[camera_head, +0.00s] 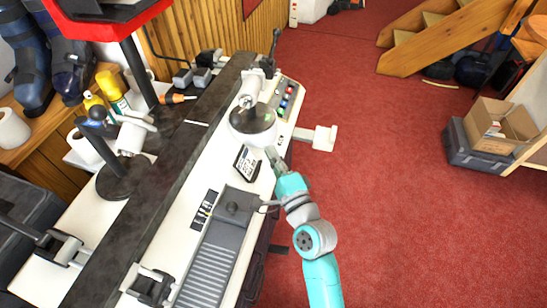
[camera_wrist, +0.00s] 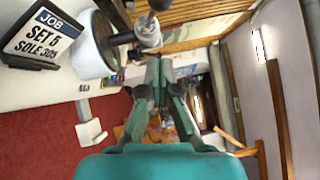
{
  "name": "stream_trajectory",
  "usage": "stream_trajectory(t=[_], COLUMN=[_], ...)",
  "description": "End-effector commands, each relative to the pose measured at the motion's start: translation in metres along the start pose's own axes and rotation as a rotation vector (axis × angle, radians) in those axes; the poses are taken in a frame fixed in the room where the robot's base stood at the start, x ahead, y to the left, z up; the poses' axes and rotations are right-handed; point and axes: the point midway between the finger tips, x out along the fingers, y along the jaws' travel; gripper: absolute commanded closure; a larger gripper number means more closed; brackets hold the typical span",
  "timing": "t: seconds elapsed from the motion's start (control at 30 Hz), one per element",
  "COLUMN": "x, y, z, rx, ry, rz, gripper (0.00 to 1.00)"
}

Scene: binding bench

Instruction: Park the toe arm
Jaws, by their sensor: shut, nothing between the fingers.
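On the bench's right side, a round dark-topped turntable (camera_head: 252,118) carries a pale metal arm piece (camera_head: 249,98), which I take for the toe arm. In the wrist view its white drum (camera_wrist: 88,50) is at upper left, and a dark arm with a metal collar (camera_wrist: 149,32) and a ball knob reaches out just beyond my fingertips. My gripper (camera_head: 272,156) is shut and empty. It is at the bench's right edge, just nearer than the turntable; the wrist view shows its fingers (camera_wrist: 160,68) together. I cannot tell whether they touch the arm.
A job card (camera_head: 246,163) reading "SET 5 SOLE 305" stands left of my gripper. A button panel (camera_head: 287,98) lies behind the turntable. A white pedal-like piece (camera_head: 321,139) sticks out at right. A second post with an arm (camera_head: 122,150) stands left. Red floor (camera_head: 400,200) is open at right.

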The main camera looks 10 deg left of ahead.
Motion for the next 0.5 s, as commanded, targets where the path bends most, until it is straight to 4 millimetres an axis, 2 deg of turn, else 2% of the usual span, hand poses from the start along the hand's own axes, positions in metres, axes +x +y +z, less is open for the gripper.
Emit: stream_trajectory(t=[0.03, 0.33, 0.5], x=[0.010, 0.064, 0.080], y=[-0.001, -0.001, 0.000], z=[0.001, 0.001, 0.017], rx=[0.000, -0.001, -0.002], ry=[-0.002, -0.001, -0.002], rz=[-0.002, -0.001, -0.001], gripper=[1.00, 1.00, 1.00])
